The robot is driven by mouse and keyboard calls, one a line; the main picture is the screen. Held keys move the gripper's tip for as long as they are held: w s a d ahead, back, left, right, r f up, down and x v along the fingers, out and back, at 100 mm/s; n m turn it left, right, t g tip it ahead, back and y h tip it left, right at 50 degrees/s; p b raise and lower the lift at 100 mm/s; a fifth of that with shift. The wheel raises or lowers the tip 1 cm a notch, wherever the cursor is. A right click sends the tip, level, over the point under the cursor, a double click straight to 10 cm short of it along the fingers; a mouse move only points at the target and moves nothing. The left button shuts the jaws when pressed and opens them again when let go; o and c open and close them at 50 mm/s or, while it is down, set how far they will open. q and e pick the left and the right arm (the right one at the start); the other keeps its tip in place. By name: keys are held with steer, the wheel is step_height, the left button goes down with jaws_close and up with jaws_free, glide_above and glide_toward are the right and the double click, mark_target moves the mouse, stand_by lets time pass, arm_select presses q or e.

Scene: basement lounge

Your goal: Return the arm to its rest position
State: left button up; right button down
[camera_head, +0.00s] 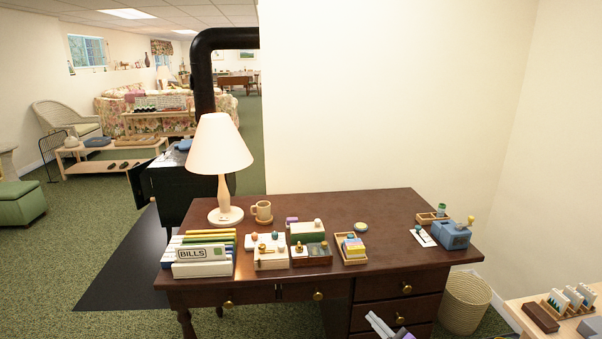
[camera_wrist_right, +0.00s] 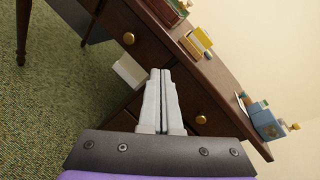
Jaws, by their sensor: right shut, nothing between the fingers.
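My right gripper (camera_head: 380,322) is at the bottom of the head view, low in front of the desk's drawers. In the right wrist view its two pale fingers (camera_wrist_right: 160,85) are pressed together with nothing between them. They point toward the drawer fronts of the dark wood desk (camera_head: 350,210). The desk also shows in the right wrist view (camera_wrist_right: 225,75), tilted. I cannot tell whether the fingertips touch the drawer front. My left gripper is not in view.
On the desk stand a lamp (camera_head: 220,150), a mug (camera_head: 263,209), a BILLS box (camera_head: 202,262), small trays and a blue box (camera_head: 451,236). A basket (camera_head: 464,303) and side table (camera_head: 511,305) are at right. Open green carpet (camera_head: 80,250) lies left.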

steer(key=s+a+n+g, duration=0.3)
steer(key=s+a+n, duration=0.1)
steer(key=s+n, duration=0.35)
steer(key=s+a+n+g, duration=0.3)
steer(key=s+a+n, duration=0.25)
steer(key=s, duration=0.35)
steer(key=s+d+f+n+g+h, duration=0.2)
steer(key=s+d+f+n+h, duration=0.15)
steer(key=s+n, duration=0.45)
steer(key=s+d+f+n+g+h, duration=0.2)
steer(key=s+d+n+g, duration=0.15)
steer(key=s, duration=0.95)
arm_select(q)
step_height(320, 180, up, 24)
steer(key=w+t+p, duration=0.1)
steer(key=p, duration=2)
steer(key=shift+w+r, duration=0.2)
arm_select(e)
step_height(320, 180, up, 24)
steer(key=w+t, duration=0.2)
steer(key=shift+w, duration=0.2)
steer(key=shift+f, duration=0.1)
